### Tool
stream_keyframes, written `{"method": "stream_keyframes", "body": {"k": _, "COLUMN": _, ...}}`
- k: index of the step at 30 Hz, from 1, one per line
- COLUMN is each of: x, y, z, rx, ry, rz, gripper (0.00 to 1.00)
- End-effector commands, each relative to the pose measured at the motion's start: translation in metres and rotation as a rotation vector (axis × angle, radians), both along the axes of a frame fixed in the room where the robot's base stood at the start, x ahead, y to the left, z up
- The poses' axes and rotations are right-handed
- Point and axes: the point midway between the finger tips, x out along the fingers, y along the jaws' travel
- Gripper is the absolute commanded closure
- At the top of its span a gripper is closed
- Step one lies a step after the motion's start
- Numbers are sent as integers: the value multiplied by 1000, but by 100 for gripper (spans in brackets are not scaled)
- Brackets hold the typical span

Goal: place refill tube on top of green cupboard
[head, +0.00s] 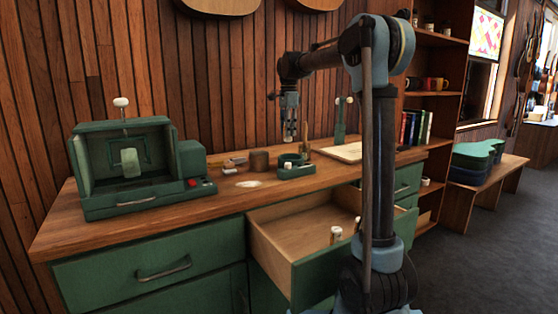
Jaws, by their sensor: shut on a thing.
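My gripper (289,136) points down above the back of the wooden top of the green cupboard (150,250). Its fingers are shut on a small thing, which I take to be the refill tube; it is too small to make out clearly. Gripper and tube look raised above the worktop. The cupboard's top drawer (290,226) is pulled out. Two small tubes or bottles with pale caps (336,234) stand in it, the second partly hidden by my arm.
A green machine box (125,165) stands on the left of the worktop. A brown pot (259,160), a green tray (293,168), small tools and a pale board (345,152) lie nearby. The front left strip of worktop is bare. A bench (500,170) stands right.

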Motion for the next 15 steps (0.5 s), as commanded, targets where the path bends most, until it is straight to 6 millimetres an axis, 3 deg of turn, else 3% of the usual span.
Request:
{"method": "stream_keyframes", "body": {"k": 6, "x": -1, "y": 1, "z": -35, "rx": 0, "ry": 0, "rz": 1, "gripper": 99}}
{"method": "stream_keyframes", "body": {"k": 15, "x": 0, "y": 1, "z": -57, "rx": 0, "ry": 0, "rz": 1, "gripper": 99}}
